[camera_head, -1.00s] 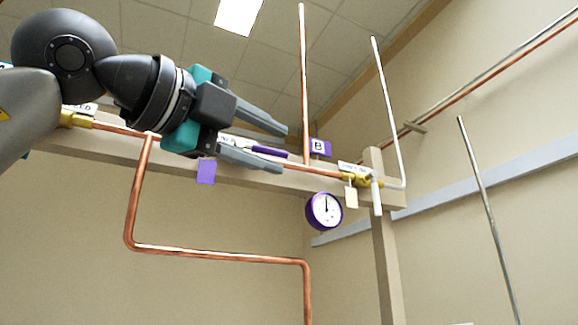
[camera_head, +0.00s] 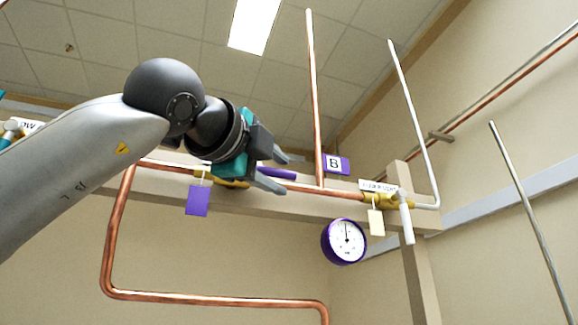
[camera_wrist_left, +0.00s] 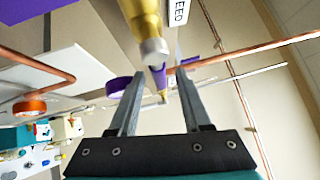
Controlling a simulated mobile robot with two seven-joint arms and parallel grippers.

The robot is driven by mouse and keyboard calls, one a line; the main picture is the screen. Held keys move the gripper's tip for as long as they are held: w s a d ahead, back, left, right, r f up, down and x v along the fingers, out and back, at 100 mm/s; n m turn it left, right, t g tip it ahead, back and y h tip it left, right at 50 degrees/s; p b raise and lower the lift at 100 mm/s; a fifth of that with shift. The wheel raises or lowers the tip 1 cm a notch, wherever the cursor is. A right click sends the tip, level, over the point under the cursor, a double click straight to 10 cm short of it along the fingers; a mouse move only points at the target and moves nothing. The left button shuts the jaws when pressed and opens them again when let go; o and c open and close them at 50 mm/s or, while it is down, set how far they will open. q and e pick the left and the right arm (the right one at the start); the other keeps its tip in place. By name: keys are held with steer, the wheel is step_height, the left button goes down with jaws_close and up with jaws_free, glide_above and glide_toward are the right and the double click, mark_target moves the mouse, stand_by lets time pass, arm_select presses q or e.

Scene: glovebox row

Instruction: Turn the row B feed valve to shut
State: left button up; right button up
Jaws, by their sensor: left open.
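The row B feed valve has a brass body (camera_head: 232,183) on the copper pipe, partly behind my left gripper in the head view. Its purple lever (camera_head: 277,174) lies along the pipe. My left gripper (camera_head: 285,175) is open, its fingers pointing right, one above and one below the lever in the picture. In the left wrist view the brass body (camera_wrist_left: 144,22) is at the top, and the purple lever (camera_wrist_left: 160,82) shows between the open fingers (camera_wrist_left: 161,80); I cannot tell whether they touch it. A FEED label (camera_wrist_left: 180,10) is beside it. My right gripper is not in view.
A purple tag (camera_head: 197,201) hangs below the feed valve. A purple B sign (camera_head: 336,164) and purple-rimmed gauge (camera_head: 344,241) are to the right. A second brass valve with a white lever (camera_head: 406,217) and pale tag (camera_head: 376,222) is farther right. A beam runs behind the pipe.

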mark_target(287, 177)
arm_select(q)
steer(key=p+x, duration=0.1)
steer(key=x, duration=0.3)
steer(key=shift+w+d+p, duration=0.2)
steer(key=shift+w+p, duration=0.1)
steer(key=shift+p, duration=0.05)
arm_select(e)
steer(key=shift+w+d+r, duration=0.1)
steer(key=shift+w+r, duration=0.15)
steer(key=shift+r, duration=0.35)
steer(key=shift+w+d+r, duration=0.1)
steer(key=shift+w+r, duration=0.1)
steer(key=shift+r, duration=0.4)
arm_select(q)
jaws_close()
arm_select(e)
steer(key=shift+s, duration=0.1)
